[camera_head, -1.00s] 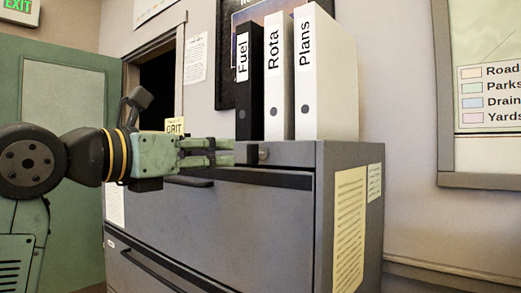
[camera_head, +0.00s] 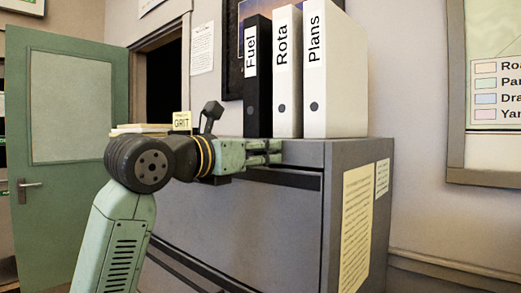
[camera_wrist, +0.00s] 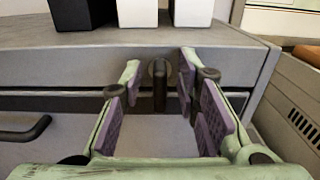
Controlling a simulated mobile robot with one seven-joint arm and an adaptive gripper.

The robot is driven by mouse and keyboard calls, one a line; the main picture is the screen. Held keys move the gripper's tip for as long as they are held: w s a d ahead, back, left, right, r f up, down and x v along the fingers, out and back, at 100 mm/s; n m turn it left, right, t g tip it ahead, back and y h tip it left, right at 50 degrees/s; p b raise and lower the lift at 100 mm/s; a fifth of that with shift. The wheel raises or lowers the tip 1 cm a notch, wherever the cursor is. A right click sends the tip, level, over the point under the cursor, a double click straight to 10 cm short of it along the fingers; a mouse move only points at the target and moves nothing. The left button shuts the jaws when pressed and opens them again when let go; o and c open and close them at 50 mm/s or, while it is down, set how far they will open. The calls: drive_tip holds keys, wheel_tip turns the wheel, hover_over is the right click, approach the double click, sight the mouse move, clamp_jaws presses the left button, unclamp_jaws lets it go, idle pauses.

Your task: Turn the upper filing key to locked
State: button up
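The grey filing cabinet (camera_head: 240,210) stands in the middle of the head view. Its upper filing key (camera_wrist: 160,86) shows in the wrist view as a dark upright bar in front of a round metal lock, near the top of the cabinet front. My gripper (camera_head: 270,151) reaches the cabinet's top front edge from the left, and its fingers hide the lock in the head view. In the wrist view my gripper (camera_wrist: 160,75) is open, one finger on each side of the key, with gaps visible on both sides.
A black Fuel binder (camera_head: 257,90) and white Rota (camera_head: 287,80) and Plans (camera_head: 332,80) binders stand on the cabinet top, just above my fingers. A drawer handle (camera_wrist: 25,130) juts out at left in the wrist view. A green door (camera_head: 70,180) stands at the far left.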

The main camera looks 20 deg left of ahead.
drive_tip(key=shift+c, duration=0.5)
clamp_jaws()
drive_tip(key=shift+m, duration=0.3)
drive_tip(key=m+b, duration=0.1)
drive_tip(key=m, duration=0.1)
drive_tip(key=shift+f+m, duration=0.1)
drive_tip(key=shift+m, duration=0.2)
drive_tip(key=m, duration=0.3)
drive_tip(key=shift+d+m+b, duration=0.1)
drive_tip(key=shift+m+b, duration=0.2)
drive_tip(key=shift+m, duration=0.1)
drive_tip(key=m, duration=0.5)
drive_tip(key=shift+b, duration=0.35)
drive_tip(key=m, duration=0.5)
drive_tip(key=shift+d+f+m, duration=0.1)
drive_tip(key=shift+m, duration=0.3)
